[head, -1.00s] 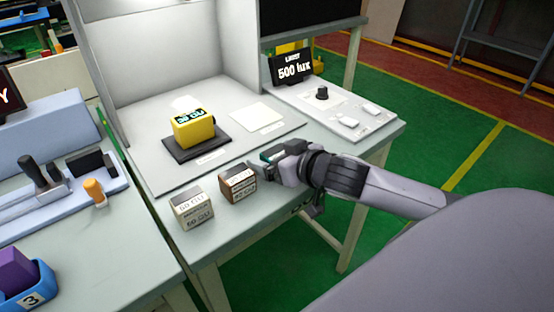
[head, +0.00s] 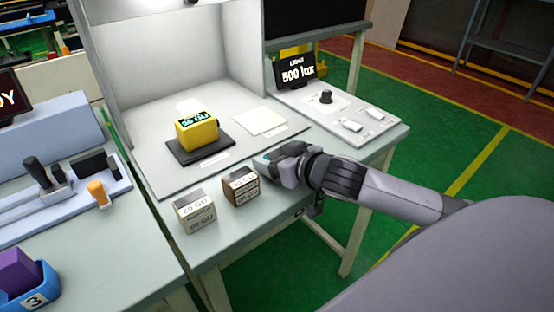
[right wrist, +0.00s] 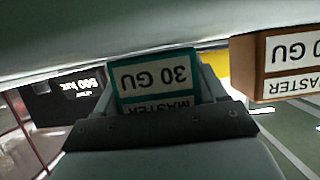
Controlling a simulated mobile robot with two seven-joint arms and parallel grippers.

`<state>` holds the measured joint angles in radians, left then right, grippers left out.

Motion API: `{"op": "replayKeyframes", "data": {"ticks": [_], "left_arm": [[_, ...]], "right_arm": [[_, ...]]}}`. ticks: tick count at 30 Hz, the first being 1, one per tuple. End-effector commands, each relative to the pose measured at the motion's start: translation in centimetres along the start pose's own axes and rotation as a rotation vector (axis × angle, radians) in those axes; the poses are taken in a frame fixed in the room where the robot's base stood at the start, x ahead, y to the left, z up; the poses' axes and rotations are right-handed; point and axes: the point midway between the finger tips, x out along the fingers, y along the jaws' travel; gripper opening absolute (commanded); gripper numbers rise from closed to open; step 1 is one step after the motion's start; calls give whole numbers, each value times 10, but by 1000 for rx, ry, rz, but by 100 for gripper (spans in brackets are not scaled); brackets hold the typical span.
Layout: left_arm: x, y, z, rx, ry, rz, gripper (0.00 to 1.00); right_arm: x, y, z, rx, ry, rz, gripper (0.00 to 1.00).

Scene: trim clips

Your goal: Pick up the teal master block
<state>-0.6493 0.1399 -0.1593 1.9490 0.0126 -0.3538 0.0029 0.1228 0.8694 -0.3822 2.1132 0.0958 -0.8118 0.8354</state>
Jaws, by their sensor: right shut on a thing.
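The teal master block (right wrist: 155,78), with a white label reading "MASTER 30 GU" upside down, sits between the jaws of my right gripper in the right wrist view. In the head view my right gripper (head: 268,164) is shut on it over the right part of the front table, and only a sliver of teal (head: 272,156) shows. The rest of the block is hidden by the jaws. I cannot tell whether it touches the table. My left gripper is not in view.
A brown block (head: 240,186) stands close left of my right gripper, with a pale grey block (head: 196,212) beyond it. A yellow gloss meter (head: 198,132) sits on a dark pad behind. A light panel with a "500 lux" display (head: 295,72) is at the right.

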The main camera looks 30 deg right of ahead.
Motion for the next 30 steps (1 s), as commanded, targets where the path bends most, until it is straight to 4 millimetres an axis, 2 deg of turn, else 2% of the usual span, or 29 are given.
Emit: {"op": "replayKeyframes", "data": {"ticks": [5,8,15,21,25,30], "left_arm": [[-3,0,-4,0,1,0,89],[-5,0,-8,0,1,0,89],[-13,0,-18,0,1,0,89],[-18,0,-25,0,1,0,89],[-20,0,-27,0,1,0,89],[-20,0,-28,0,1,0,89]], "right_arm": [[-8,0,-22,-1,6,0,37],[-16,0,-42,-1,8,0,37],[-45,0,-110,-2,11,0,37],[-63,0,-154,0,7,-1,37],[-70,0,-170,-1,6,0,37],[-75,0,-180,-1,3,0,37]]}}
